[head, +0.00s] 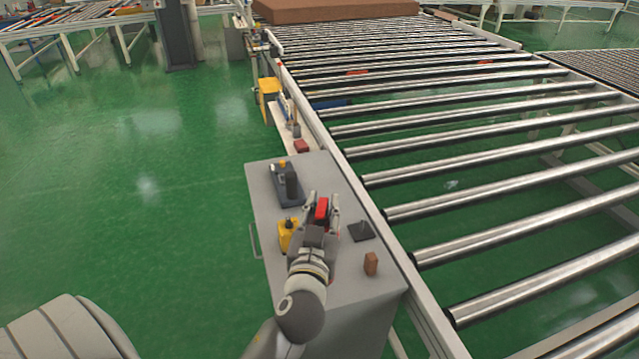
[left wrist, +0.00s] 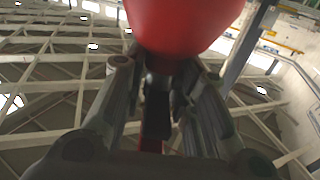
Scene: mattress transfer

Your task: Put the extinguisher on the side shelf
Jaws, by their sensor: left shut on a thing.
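The red extinguisher (head: 321,209) is between the fingers of my left gripper (head: 320,207), which is shut on it above the grey cabinet top. In the left wrist view the extinguisher (left wrist: 185,22) fills the top middle, with the gripper's fingers (left wrist: 160,100) on either side below it. I cannot tell from these views how high it is above the cabinet. A narrow pale side shelf (head: 283,127) runs along the conveyor's left side, beyond the cabinet. My right gripper is not in view.
The grey cabinet (head: 340,275) bears a dark device (head: 288,187), a yellow item (head: 287,235), a black flat piece (head: 361,231) and a brown block (head: 371,264). A small red box (head: 301,146) is at the shelf's near end. The roller conveyor (head: 480,170) borders the right; green floor lies open left.

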